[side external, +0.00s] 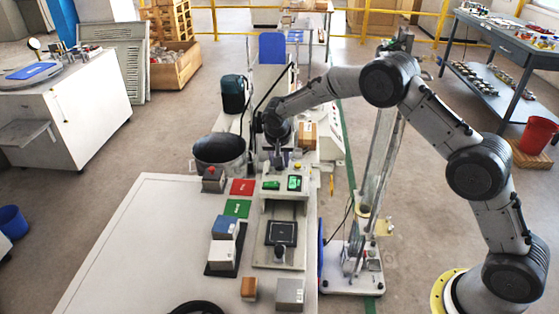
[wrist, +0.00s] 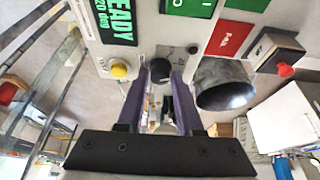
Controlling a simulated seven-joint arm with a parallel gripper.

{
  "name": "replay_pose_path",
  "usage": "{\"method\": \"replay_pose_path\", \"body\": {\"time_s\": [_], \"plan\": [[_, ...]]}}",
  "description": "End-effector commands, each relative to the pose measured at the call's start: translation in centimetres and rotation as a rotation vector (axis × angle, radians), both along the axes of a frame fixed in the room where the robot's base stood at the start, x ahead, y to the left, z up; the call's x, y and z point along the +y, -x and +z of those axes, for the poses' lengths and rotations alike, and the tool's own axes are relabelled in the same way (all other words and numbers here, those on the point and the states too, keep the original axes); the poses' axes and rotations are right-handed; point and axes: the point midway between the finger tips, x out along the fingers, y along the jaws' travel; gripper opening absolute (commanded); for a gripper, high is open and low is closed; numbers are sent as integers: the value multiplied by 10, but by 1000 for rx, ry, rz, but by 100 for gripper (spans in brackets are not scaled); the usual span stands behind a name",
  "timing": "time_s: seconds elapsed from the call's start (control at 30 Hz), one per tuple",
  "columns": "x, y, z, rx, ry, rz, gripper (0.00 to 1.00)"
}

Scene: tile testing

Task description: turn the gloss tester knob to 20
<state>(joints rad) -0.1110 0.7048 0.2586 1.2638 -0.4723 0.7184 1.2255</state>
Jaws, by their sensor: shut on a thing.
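The gloss tester (side external: 264,238) is a pale bench unit with a lit green display (side external: 294,183), which also shows in the wrist view (wrist: 110,20). Its text reads "READY" with what looks like "20 deg" beside it. The black round knob (wrist: 160,66) is on the tester's panel, between a yellow button (wrist: 120,71) and a small dark socket. My gripper (wrist: 160,74), with purple fingers, is shut on the knob, one finger on each side. In the side view my gripper (side external: 279,160) points down at the panel's back and hides the knob. The knob's pointer cannot be made out.
A red plate (side external: 242,187) and a green plate (side external: 237,208) lie left of the tester. A red-button box (side external: 213,178) and a dark bucket (side external: 219,153) stand close by. Blue and grey blocks (side external: 224,227) sit in front. The white table (side external: 130,240) is clear at left.

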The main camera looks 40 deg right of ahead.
Motion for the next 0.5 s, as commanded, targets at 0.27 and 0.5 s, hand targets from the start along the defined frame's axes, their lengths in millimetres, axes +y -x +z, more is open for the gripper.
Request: {"method": "replay_pose_path", "body": {"time_s": [0.27, 0.5], "plan": [[0, 0, 1, -1, -1, 1, 65], [1, 0, 1, 0, 0, 1, 65]]}}
